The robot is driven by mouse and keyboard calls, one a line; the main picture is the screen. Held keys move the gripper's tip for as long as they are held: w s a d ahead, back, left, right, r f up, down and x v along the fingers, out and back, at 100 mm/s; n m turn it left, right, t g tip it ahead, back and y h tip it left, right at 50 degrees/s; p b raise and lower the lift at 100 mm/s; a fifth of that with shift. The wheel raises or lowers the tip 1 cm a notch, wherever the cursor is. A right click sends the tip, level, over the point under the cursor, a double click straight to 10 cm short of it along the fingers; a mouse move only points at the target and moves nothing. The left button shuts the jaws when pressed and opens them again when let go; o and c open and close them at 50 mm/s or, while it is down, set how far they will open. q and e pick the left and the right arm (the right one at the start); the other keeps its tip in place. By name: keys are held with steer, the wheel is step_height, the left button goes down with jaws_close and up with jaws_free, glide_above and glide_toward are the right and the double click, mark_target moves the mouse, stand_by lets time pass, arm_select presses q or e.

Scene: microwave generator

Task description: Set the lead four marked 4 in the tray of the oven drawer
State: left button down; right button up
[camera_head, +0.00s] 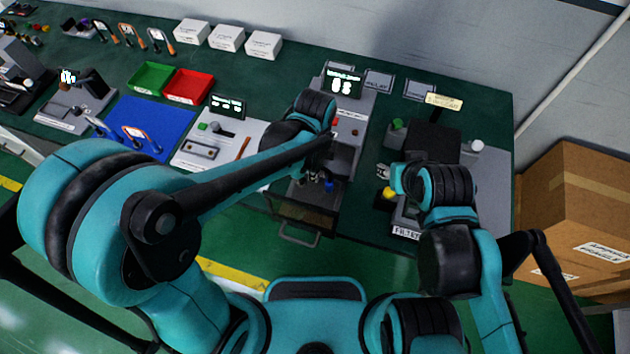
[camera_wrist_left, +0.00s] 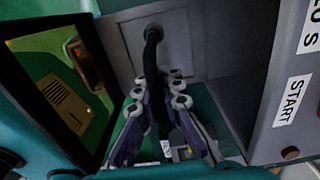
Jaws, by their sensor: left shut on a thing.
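My left gripper (camera_wrist_left: 168,110) is shut on a black lead (camera_wrist_left: 151,60), which runs between its grey-purple fingers. The lead's upper end meets a round black fitting on a grey panel. A small white tag (camera_wrist_left: 166,148) shows between the fingers; I cannot read its mark. In the head view my left gripper (camera_head: 318,180) is over the open oven drawer (camera_head: 300,210), and its fingers are partly hidden. The drawer's tray floor is mostly hidden by my gripper and arm. My right gripper (camera_head: 386,182) is at the right, partly hidden, and its jaws are unclear.
The oven (camera_head: 350,110) has a lit display and stands behind the drawer. In the wrist view a grey panel (camera_wrist_left: 262,130) marked START is close at the right, and a dark-framed pane (camera_wrist_left: 60,90) is at the left. A blue mat (camera_head: 150,120) and red tray (camera_head: 188,86) lie left.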

arm_select(q)
steer(key=shift+f+b, duration=0.5)
steer(key=shift+f, duration=1.35)
steer(key=c, duration=2.1)
jaws_free()
steer(key=shift+f, duration=0.2)
steer(key=shift+c, duration=0.2)
steer(key=o, duration=0.5)
steer(key=shift+c, duration=0.2)
steer(key=shift+r, duration=0.2)
